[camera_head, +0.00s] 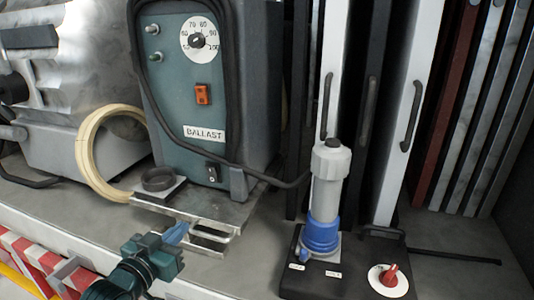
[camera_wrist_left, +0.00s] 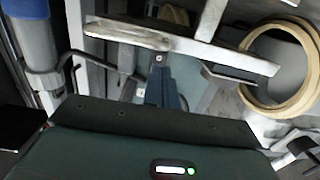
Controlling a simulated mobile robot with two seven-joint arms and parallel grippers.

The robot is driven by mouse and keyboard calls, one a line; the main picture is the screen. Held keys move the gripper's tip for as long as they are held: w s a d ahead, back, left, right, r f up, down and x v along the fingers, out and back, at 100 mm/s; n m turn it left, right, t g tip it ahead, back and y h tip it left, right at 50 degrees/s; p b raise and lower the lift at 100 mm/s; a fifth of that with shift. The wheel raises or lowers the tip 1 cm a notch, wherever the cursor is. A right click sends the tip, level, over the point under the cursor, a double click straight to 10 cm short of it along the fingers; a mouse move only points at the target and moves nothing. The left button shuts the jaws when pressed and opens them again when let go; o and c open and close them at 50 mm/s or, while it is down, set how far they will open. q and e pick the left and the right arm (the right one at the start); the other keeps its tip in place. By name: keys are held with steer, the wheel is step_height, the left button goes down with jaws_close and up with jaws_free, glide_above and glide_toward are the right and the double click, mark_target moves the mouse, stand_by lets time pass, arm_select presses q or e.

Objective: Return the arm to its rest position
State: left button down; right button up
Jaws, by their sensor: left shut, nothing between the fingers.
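My left gripper (camera_head: 178,233) comes in from the lower left in the head view, over the front of the shelf. Its bluish fingers are together with nothing between them. They are close to the metal bracket (camera_head: 208,208) in front of the ballast box, and I cannot tell if they touch it. The left wrist view shows the fingers (camera_wrist_left: 165,88) shut, pointing at metal bars (camera_wrist_left: 185,42). My right gripper is in neither view.
The green ballast box (camera_head: 185,90) stands behind the gripper. A tan ring (camera_head: 85,155) leans at its left. A blue-and-grey connector (camera_head: 325,195) stands upright on a black base with a red knob (camera_head: 389,275) at right. Red-white striped edging (camera_head: 35,258) lies at lower left.

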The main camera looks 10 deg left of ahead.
arm_select(q)
steer(key=s+d+f+g, duration=0.3)
steer(key=s+d+f, duration=0.4)
steer(key=s+f, duration=0.2)
steer(key=s+d+f+m+g+h, duration=0.1)
steer(key=s+d+f+g, duration=0.2)
steer(key=s+d+f, duration=0.3)
steer(key=s+f, duration=0.3)
steer(key=f, duration=0.4)
steer(key=shift+d+p, duration=0.3)
steer(key=shift+d, duration=0.1)
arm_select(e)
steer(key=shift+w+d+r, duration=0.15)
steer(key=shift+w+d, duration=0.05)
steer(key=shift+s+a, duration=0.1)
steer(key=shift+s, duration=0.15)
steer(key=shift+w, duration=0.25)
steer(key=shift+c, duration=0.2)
